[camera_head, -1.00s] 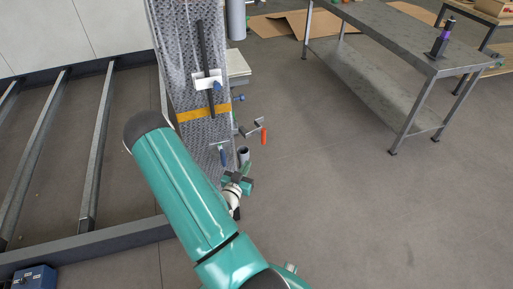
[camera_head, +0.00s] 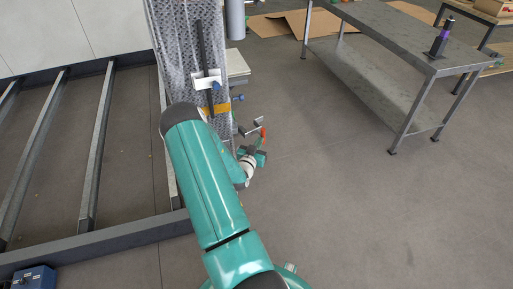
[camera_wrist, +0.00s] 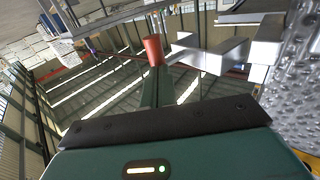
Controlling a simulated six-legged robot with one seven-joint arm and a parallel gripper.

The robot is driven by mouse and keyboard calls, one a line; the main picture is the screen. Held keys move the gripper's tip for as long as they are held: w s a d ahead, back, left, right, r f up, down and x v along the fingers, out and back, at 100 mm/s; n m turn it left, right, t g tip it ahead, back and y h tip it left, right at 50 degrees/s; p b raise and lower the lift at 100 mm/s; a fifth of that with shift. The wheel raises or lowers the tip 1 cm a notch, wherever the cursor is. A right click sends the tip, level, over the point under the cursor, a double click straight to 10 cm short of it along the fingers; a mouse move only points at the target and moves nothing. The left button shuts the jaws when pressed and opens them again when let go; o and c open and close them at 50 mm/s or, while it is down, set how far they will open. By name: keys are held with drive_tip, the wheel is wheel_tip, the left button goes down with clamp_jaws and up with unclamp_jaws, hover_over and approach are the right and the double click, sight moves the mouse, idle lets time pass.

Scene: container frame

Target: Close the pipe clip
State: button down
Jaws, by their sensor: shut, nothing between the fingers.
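A silver metal fitting (camera_head: 250,127) with a red-orange handle (camera_head: 263,134) sticks out from the right side of a wrapped upright panel. It looks like the pipe clip, but I cannot be certain. In the wrist view a silver fitting (camera_wrist: 215,56) fills the upper right, with the red handle (camera_wrist: 152,49) left of it. My gripper (camera_head: 262,157) is just below the red handle in the head view. In the wrist view its green finger (camera_wrist: 156,82) reaches up to the handle's lower end; whether they touch is unclear. It is shut and empty.
The wrapped panel (camera_head: 185,50) carries a white bracket (camera_head: 206,80) with a blue knob (camera_head: 216,86). It also shows, dimpled, at the right in the wrist view (camera_wrist: 298,85). A metal table (camera_head: 400,35) stands at the right. The floor between is clear.

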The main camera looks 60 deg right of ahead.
idle(0.4)
drive_tip(key=n+t+y, duration=1)
drive_tip(key=n+t, duration=0.2)
drive_tip(key=t, duration=0.3)
approach(261, 119)
drive_tip(key=x, duration=0.6)
drive_tip(key=shift+a, duration=0.2)
drive_tip(key=y, duration=0.1)
drive_tip(key=w+d+n+y, duration=0.1)
drive_tip(key=shift+w+n+t+y, duration=0.3)
drive_tip(key=shift+y, duration=0.1)
drive_tip(key=shift+w+d, duration=0.4)
drive_tip(key=shift+w, duration=0.2)
drive_tip(key=shift+f, duration=0.1)
